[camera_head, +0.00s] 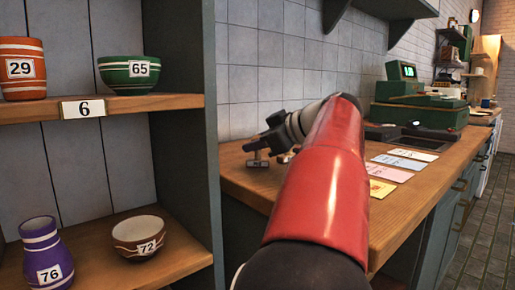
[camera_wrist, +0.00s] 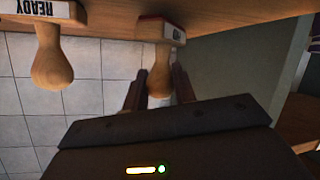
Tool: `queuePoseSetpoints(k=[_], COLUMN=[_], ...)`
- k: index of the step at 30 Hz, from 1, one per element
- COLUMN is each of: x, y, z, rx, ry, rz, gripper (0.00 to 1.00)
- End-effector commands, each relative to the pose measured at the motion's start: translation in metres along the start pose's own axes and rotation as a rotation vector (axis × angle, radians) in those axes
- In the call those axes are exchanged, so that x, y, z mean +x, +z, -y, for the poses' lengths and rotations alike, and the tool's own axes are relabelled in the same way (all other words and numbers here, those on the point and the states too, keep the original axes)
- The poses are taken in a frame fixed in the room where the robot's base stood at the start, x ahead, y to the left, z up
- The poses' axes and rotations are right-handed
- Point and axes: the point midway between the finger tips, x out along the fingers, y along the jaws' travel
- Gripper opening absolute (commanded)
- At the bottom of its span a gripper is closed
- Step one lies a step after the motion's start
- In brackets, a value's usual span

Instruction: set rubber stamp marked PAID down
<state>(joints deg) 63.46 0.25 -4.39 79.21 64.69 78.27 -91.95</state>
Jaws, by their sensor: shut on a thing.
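A rubber stamp (camera_wrist: 160,70) with a wooden handle and a pale block edged in red is between my fingers in the wrist view, which shows the scene upside down. Its lettering is not readable there; I take it as the PAID stamp. My gripper (camera_wrist: 159,88) is shut on its handle. In the head view my gripper (camera_head: 258,147) is low over the near back part of the wooden counter (camera_head: 245,187), with the small stamp block (camera_head: 257,163) just under it. I cannot tell whether the block touches the counter.
A stamp marked READY (camera_wrist: 50,50) stands beside the held one. Coloured cards (camera_head: 405,163) lie along the counter, before a green cash register (camera_head: 420,100). A shelf unit (camera_head: 190,150) with numbered pottery is at left. The tiled wall (camera_head: 265,60) is close behind.

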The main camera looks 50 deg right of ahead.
Motion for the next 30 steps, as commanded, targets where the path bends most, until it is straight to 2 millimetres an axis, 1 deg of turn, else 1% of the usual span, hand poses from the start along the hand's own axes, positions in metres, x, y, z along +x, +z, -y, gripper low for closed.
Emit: queuePoseSetpoints(k=[2,9,14,15,19,26,30], x=[0.0021,0.0022,0.0039,0.0032,0.0031,0.0032,0.0014], y=[0.0044,0.0044,0.0084,0.0072,0.0069,0.0068,0.0026], z=[0.0021,0.0019,0.0032,0.0027,0.0026,0.0026,0.0012], rx=[-0.001,-0.002,-0.002,-0.002,-0.001,-0.001,-0.001], ry=[0.000,0.000,0.000,0.000,0.000,0.000,0.000], rz=[-0.001,-0.001,-0.001,-0.001,-0.001,-0.001,-0.001], gripper=[0.12,0.12,0.12,0.31,0.48,0.48,0.48])
